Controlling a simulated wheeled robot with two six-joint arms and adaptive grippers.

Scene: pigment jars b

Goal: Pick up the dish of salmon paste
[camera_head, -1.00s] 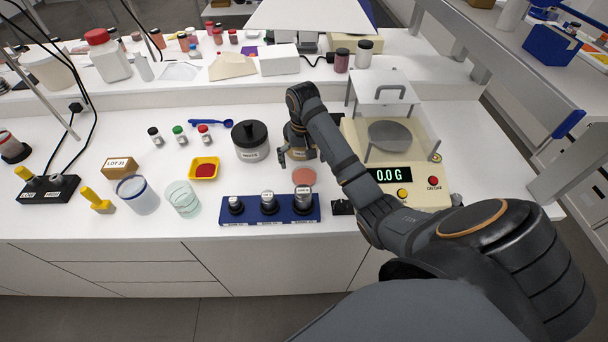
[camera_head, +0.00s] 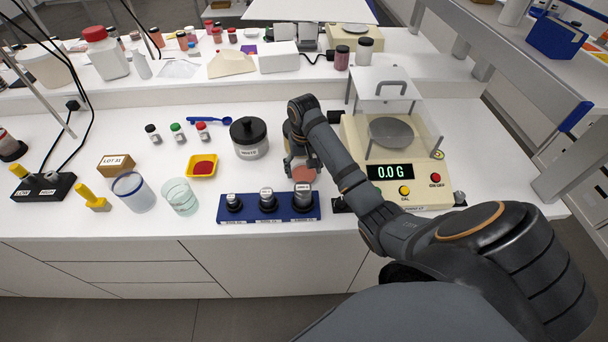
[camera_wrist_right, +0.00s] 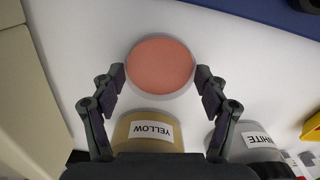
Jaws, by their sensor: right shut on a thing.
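The dish of salmon paste (camera_head: 304,175) is a small round dish with a flat salmon-pink top. It is on the white bench, behind the blue weight rack, and partly hidden by my right gripper (camera_head: 301,167). In the right wrist view the dish (camera_wrist_right: 160,66) lies between the two fingers of my right gripper (camera_wrist_right: 160,80), which is shut on its sides. I cannot tell whether the dish is clear of the bench. My left gripper is not in view.
A blue rack (camera_head: 285,213) of dark weights stands just in front. A balance (camera_head: 410,160) reading 0.0 G is to the right. A white-labelled jar (camera_head: 250,138) stands left; a yellow-labelled jar (camera_wrist_right: 150,128) is close to the gripper. A yellow tray (camera_head: 202,167) is farther left.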

